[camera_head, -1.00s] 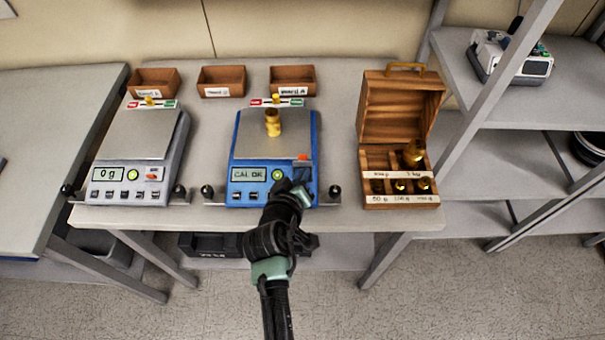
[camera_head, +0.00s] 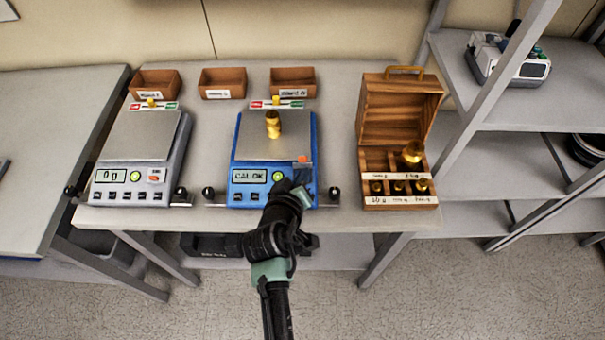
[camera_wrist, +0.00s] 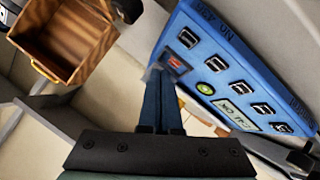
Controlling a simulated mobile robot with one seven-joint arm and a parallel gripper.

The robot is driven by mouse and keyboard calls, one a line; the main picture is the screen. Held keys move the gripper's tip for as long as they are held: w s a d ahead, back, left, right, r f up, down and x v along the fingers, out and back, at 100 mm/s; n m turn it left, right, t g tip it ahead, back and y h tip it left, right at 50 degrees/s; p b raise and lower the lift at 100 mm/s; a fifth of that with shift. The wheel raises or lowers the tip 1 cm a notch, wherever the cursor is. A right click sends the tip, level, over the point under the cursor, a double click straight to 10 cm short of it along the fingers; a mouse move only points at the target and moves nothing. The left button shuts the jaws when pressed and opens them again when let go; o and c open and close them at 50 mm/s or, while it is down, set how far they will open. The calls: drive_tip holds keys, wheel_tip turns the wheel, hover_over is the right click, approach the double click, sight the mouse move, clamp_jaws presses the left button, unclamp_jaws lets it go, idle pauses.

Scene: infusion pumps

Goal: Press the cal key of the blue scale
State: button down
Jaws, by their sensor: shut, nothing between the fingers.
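The blue scale (camera_head: 240,150) stands on the table with a brass weight (camera_head: 273,124) upright on its grey pan. Its display (camera_head: 249,176) reads "CAL OK". A green round button (camera_head: 279,176) is beside the display. An orange-red key (camera_wrist: 178,64) and a row of dark keys (camera_wrist: 240,87) show on its panel in the wrist view. My gripper (camera_wrist: 158,72) is shut and empty, its tips close beside the orange-red key. Whether they touch the panel I cannot tell. In the head view my gripper (camera_head: 302,172) hides the right part of the front panel.
A grey scale (camera_head: 140,135) reading 0 g stands to the left. An open wooden weight box (camera_head: 400,107) with brass weights stands to the right. Small brown trays (camera_head: 222,83) line the back. A metal shelf (camera_head: 530,105) is at the far right.

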drive_tip(key=shift+r, duration=0.1)
drive_tip(key=r+p, duration=0.2)
drive_tip(key=s+r+p, duration=0.1)
drive_tip(key=r+p, duration=0.1)
drive_tip(key=p, duration=0.1)
drive_tip(key=shift+s+r, duration=0.15)
drive_tip(key=shift+r, duration=0.25)
drive_tip(key=shift+f, duration=0.1)
idle(0.4)
